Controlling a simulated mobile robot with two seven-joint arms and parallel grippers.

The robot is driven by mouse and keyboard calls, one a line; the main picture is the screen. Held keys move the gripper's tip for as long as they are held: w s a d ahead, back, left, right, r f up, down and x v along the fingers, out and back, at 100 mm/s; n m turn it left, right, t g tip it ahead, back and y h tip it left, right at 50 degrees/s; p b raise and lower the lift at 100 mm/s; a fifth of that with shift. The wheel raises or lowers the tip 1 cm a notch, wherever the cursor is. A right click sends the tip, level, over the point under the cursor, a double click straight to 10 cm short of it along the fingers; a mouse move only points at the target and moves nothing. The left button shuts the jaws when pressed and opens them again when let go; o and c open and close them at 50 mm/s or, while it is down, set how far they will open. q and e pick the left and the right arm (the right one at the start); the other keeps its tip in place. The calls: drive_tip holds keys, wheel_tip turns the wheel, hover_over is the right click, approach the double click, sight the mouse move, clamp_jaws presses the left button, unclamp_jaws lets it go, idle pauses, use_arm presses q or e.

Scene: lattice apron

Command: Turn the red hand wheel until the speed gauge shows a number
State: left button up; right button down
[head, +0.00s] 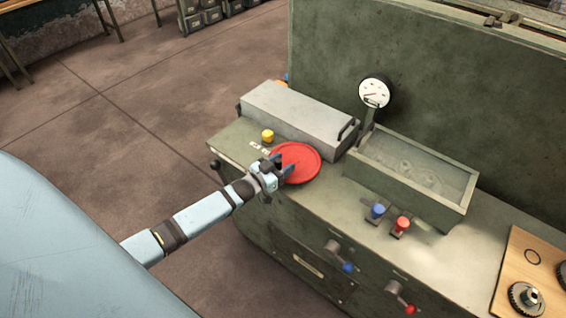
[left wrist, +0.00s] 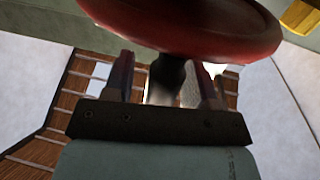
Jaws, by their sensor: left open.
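The red hand wheel (head: 299,162) is a flat red disc on top of the green machine cabinet. In the left wrist view the wheel (left wrist: 190,30) fills the top, with a dark stem below it. My left gripper (head: 283,168) is at the wheel's left edge. In the left wrist view its two fingers (left wrist: 165,85) are open and apart, with the stem showing between them below the rim. Whether they touch the wheel I cannot tell. The round white gauge (head: 374,93) stands behind, with a red needle; its markings are too small to read. My right gripper is not in view.
A yellow button (head: 267,136) and a grey box (head: 300,119) with a handle are close behind the wheel. A shallow tray (head: 440,205) is to the right. Blue (head: 377,211) and red (head: 401,226) switches stand in front of it. Levers stick out from the cabinet front.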

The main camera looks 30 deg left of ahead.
use_arm(q)
drive_tip(key=shift+w, duration=0.2)
drive_tip(key=shift+c, duration=0.5)
clamp_jaws()
